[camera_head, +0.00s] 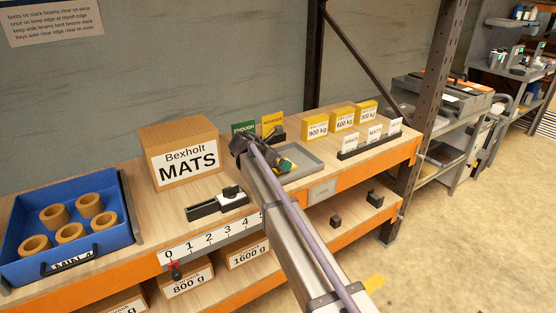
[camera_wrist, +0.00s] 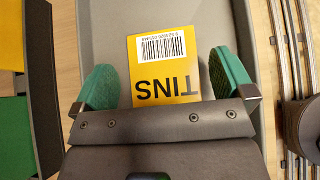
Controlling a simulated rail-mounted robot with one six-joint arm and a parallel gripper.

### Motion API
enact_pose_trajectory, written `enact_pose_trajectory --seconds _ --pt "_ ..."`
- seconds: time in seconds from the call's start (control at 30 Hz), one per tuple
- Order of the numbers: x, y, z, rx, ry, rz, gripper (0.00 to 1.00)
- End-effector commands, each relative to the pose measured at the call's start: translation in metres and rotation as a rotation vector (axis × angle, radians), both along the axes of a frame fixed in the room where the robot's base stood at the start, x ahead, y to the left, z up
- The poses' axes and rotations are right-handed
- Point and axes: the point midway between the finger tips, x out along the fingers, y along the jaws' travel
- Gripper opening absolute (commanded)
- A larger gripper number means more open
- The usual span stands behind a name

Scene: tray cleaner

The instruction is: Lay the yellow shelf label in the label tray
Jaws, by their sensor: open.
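The yellow shelf label (camera_wrist: 165,70), printed TINS with a barcode, lies over the grey floor of the label tray (camera_wrist: 220,18) in the wrist view. It appears flat on the floor, but its near end is hidden by my gripper. My gripper (camera_wrist: 165,80) is open, with one green finger on each side of the label and a gap to each. In the head view the grey tray (camera_head: 312,161) sits on the bench top, and my gripper (camera_head: 284,165) is low over its left part. My arm hides part of the tray there.
A green card (camera_head: 243,127) and a yellow card (camera_head: 272,120) stand behind the tray. A black rack (camera_head: 370,146) of white cards and several yellow weight boxes (camera_head: 343,118) stand to the right. A MATS carton (camera_head: 182,157) and a blue bin (camera_head: 110,243) stand left.

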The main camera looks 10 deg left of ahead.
Motion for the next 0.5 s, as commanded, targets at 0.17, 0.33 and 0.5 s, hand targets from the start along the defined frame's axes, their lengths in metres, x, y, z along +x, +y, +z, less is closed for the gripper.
enact_pose_trajectory --seconds 0.17,0.33,0.5 --pt "-0.006 0.008 0.012 0.0 0.0 0.001 1.0" --pt "-0.027 0.034 0.041 0.0 0.0 0.003 1.0" --pt "-0.046 0.058 0.062 -0.001 0.001 0.002 1.0"
